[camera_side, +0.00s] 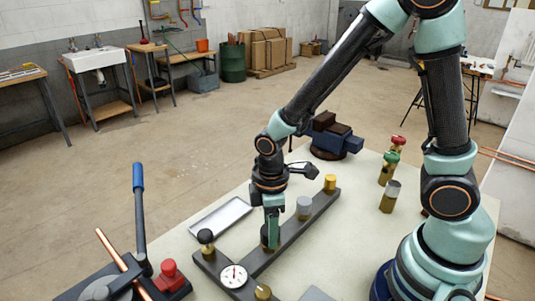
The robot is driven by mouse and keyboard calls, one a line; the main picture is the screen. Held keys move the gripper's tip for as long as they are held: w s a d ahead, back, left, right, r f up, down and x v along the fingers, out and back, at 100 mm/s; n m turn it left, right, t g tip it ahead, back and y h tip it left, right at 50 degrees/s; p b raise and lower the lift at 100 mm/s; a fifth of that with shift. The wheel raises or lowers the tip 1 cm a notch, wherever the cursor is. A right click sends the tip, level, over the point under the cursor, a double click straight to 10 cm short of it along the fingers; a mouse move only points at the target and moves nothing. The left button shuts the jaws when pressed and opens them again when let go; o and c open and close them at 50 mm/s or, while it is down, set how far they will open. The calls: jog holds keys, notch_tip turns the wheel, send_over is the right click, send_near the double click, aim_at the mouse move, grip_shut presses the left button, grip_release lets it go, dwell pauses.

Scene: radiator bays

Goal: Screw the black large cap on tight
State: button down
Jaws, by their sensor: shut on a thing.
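My gripper (270,232) points straight down over the dark manifold bar (290,229). It is shut on a small dark part at a brass post on the bar. The fingers mostly hide that part, so I cannot tell its size or how it sits. A black cap (205,236) on a brass post stands at the bar's left end, apart from my gripper. A grey cap (304,206) and a yellow cap (330,182) stand further along the bar to the right.
A round dial gauge (233,276) and a brass post (263,292) are in front. A shallow tray (220,217) lies behind the bar. A blue-handled lever (138,190) and red knob (169,268) stand left. A vise (332,137) and fittings with red (398,143) and green (391,158) tops are behind.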

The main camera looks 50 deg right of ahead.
jog(key=m, duration=0.6)
jog(key=shift+c, duration=2.2)
grip_release()
